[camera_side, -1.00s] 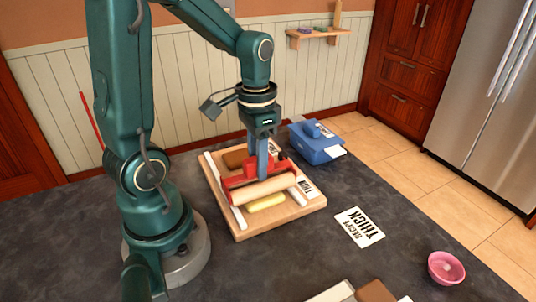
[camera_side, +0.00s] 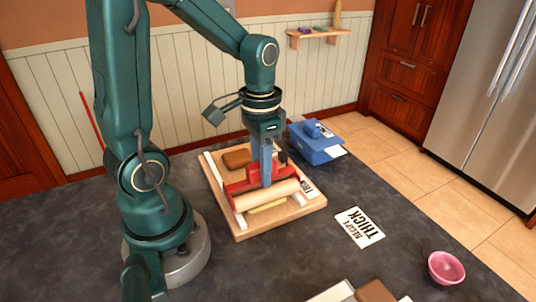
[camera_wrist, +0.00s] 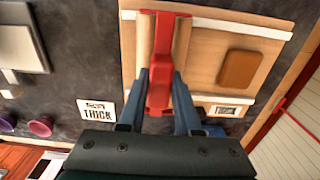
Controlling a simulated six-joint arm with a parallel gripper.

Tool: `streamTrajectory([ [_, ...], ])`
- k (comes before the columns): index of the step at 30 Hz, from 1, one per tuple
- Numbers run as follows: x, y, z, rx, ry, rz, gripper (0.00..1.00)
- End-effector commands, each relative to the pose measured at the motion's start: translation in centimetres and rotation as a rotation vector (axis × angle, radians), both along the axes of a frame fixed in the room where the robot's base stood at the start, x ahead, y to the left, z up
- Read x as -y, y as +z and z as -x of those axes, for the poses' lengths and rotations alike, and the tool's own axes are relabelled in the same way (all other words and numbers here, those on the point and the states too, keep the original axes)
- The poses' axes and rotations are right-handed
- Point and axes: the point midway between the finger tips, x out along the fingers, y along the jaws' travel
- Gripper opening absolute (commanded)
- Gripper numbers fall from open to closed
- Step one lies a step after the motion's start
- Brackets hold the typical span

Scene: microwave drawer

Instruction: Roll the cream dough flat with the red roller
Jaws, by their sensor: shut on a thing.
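The red roller (camera_side: 247,188) has a red frame and a pale wooden cylinder, and it lies across the wooden board (camera_side: 291,217). My gripper (camera_side: 267,182) points down and is shut on the roller's red handle. In the wrist view my gripper (camera_wrist: 159,92) has its two blue fingers on either side of the red roller (camera_wrist: 160,75). The cream dough (camera_side: 268,207) lies on the board right in front of the cylinder in the side view, partly hidden by it. I cannot tell if they touch. The dough is not clearly visible in the wrist view.
White rails (camera_side: 218,178) run along the board's sides. A brown block (camera_side: 237,159) lies at the board's back. A blue box (camera_side: 316,143) stands behind right. A "THICK" recipe card (camera_side: 360,227) and a pink bowl (camera_side: 446,268) are to the right. The dark counter between them is clear.

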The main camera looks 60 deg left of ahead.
Motion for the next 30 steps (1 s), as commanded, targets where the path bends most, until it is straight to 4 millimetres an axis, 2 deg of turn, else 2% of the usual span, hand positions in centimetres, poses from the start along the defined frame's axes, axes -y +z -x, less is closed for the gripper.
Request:
streamTrajectory([
  [11,0.68,-0.01,-0.02,0.001,0.000,0.000,0.00],
  [30,-0.07,-0.01,-0.05,0.001,0.001,0.000,0.00],
])
